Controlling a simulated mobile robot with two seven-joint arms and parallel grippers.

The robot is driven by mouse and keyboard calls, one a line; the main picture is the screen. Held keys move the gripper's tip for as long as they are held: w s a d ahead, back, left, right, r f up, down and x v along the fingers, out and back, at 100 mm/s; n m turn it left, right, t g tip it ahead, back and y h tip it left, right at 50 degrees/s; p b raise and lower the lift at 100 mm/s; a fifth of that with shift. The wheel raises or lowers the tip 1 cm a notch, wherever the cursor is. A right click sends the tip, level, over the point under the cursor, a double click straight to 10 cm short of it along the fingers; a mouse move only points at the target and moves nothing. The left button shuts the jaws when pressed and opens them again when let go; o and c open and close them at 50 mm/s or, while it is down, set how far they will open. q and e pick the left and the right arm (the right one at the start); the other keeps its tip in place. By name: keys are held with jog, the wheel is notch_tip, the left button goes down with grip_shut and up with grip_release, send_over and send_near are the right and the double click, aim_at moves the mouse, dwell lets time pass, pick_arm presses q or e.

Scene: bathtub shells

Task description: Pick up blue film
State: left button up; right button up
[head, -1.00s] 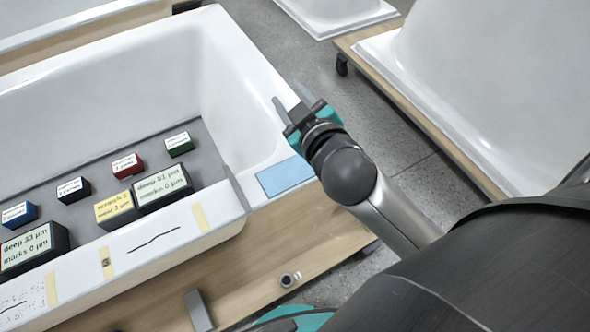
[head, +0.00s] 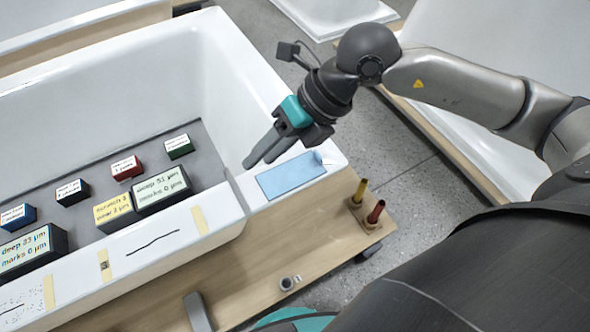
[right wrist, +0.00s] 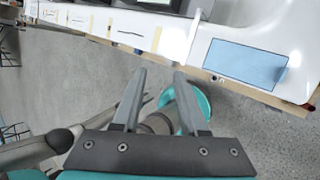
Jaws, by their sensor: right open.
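The blue film (head: 291,177) is a flat light-blue rectangle on the white bathtub rim near its right corner. A pale curled tab shows at its upper right corner. In the right wrist view the film (right wrist: 245,64) lies at the upper right, ahead of the fingers. My right gripper (head: 259,158) is open and empty, above the tub rim, just up and left of the film in the head view. Its two fingers (right wrist: 152,97) show apart with nothing between them in the right wrist view. My left gripper is not in view.
The white bathtub (head: 232,88) holds several labelled blocks, including a green one (head: 178,146) and a red one (head: 127,168). A wooden board (head: 262,254) under the tub bears a yellow-handled tool (head: 361,190) and a red-handled tool (head: 376,211). Yellow tape strips mark the rim.

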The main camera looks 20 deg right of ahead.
jog(key=w+d+f+m+t+h, duration=0.15)
jog(key=d+h, duration=0.45)
jog(key=d, duration=0.7)
jog(key=b, duration=0.1)
send_over(318, 154)
jog(key=s, duration=0.2)
notch_tip(318, 154, down, 8)
jog(key=shift+g+h, duration=0.35)
jog(key=shift+h, duration=0.05)
jog(key=shift+b+x, duration=0.7)
jog(key=shift+x, duration=2.5)
jog(key=shift+d, duration=0.1)
jog(key=shift+c, duration=0.4)
grip_shut()
